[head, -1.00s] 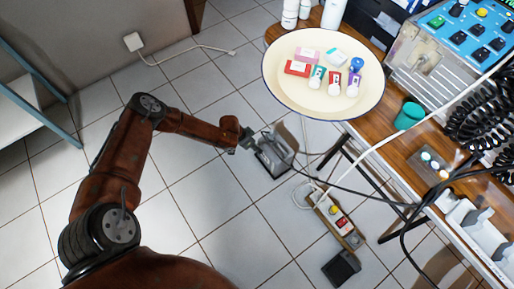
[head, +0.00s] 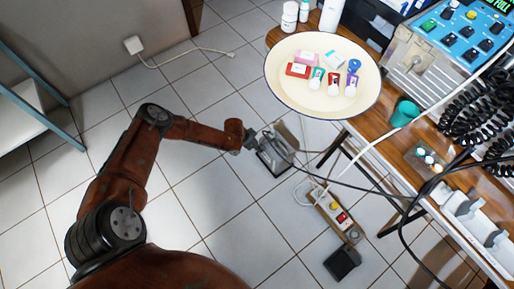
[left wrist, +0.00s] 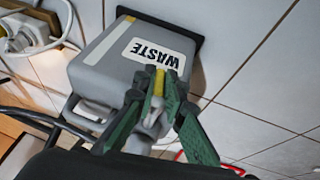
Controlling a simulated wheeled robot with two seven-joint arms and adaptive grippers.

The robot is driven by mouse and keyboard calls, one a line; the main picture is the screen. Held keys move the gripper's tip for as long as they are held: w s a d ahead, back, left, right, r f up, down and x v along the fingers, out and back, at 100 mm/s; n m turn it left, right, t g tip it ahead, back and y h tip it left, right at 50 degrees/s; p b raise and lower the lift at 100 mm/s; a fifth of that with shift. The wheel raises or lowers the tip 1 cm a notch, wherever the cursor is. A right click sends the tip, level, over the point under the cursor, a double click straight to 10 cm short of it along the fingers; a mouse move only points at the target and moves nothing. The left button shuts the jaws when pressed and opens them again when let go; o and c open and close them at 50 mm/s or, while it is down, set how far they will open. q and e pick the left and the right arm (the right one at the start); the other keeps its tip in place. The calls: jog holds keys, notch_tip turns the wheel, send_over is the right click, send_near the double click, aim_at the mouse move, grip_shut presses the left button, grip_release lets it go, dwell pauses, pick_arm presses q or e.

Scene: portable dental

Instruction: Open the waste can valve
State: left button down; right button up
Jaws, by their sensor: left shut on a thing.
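The grey waste can (left wrist: 125,75) fills the upper middle of the left wrist view, with a white WASTE label (left wrist: 158,48) that reads upside down. In the head view the can (head: 276,153) is on the tiled floor, partly hidden by my gripper. My left gripper (left wrist: 157,88) has green fingers closed around a small yellow-topped piece (left wrist: 158,80) at the can, which looks like the valve. The fingers hide much of this piece, and its turn angle is unclear. In the head view my left gripper (head: 262,143) reaches the can from the left. My right gripper is not in view.
A wooden table (head: 405,140) with a cream basin (head: 274,92) stands to the right of the can. A power strip (head: 340,217) and cables lie on the floor near the can. The floor tiles to the left are clear.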

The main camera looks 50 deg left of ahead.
pick_arm(q)
jog(key=c, duration=2)
grip_release()
jog(key=v, duration=1.2)
